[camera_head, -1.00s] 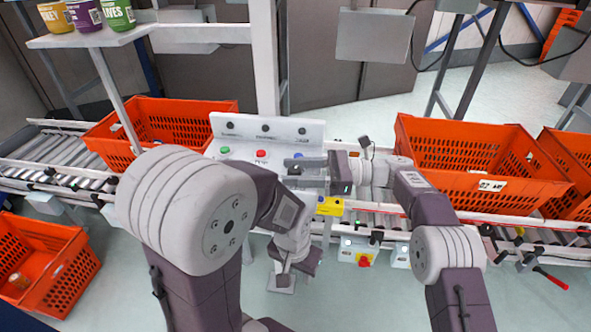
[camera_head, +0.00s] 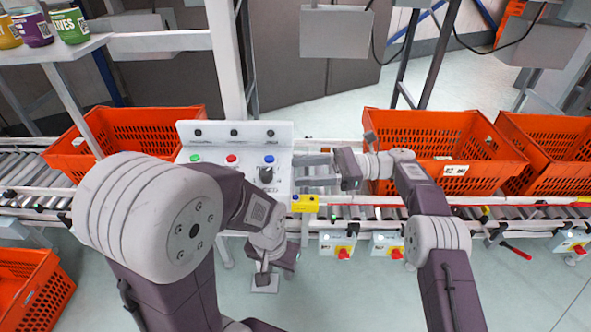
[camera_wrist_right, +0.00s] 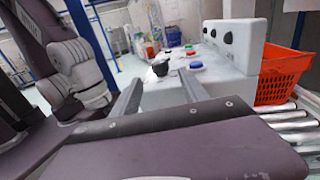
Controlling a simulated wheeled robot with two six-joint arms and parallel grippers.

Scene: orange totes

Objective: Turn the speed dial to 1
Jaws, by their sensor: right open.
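A white control panel (camera_head: 184,177) stands at the middle left in the head view. A black dial (camera_head: 266,174) sits on its sloped face, below the blue button (camera_head: 268,158); the dial also shows in the right wrist view (camera_wrist_right: 160,68). Its markings are too small to read. My right gripper (camera_head: 297,171) is open and empty at the panel's right edge, its fingers pointing left toward the dial, apart from it. In the right wrist view the dial appears beyond and between the two fingers (camera_wrist_right: 160,90). My left gripper (camera_head: 264,280) hangs low in front of the panel, its jaws unclear.
A red button (camera_head: 231,158), a green button (camera_head: 195,158) and three small black knobs (camera_head: 233,132) are also on the panel. Orange totes stand on the conveyor at left (camera_head: 150,118) and right (camera_head: 430,122). A yellow block (camera_head: 305,203) is below my right gripper.

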